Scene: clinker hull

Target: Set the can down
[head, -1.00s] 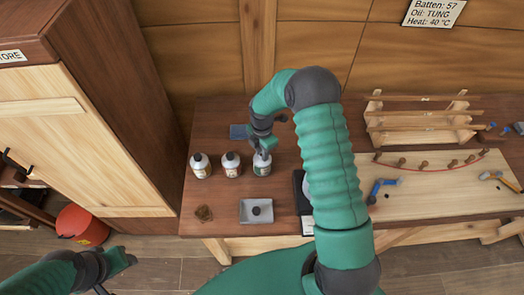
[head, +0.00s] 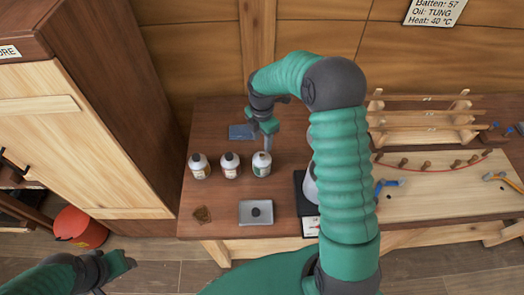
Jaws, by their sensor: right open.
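Three small white-bodied cans with dark caps stand upright in a row on the dark wooden bench (head: 222,187): a left can (head: 199,168), a middle can (head: 230,167) and a right can (head: 261,166) with a green label. My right gripper (head: 268,141) is open, just above and behind the right can's cap. It looks empty; the exact gap to the cap is hard to tell. My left gripper (head: 126,262) is low at the left, away from the bench, and its jaw opening is unclear.
A grey tray (head: 256,221) with a dark knob, a brown patch (head: 202,214) and a blue flat item (head: 241,132) lie near the cans. A scale-like device (head: 308,190) sits partly behind my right arm. A tall cabinet (head: 90,130) borders the left; a red bucket (head: 80,228) stands below.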

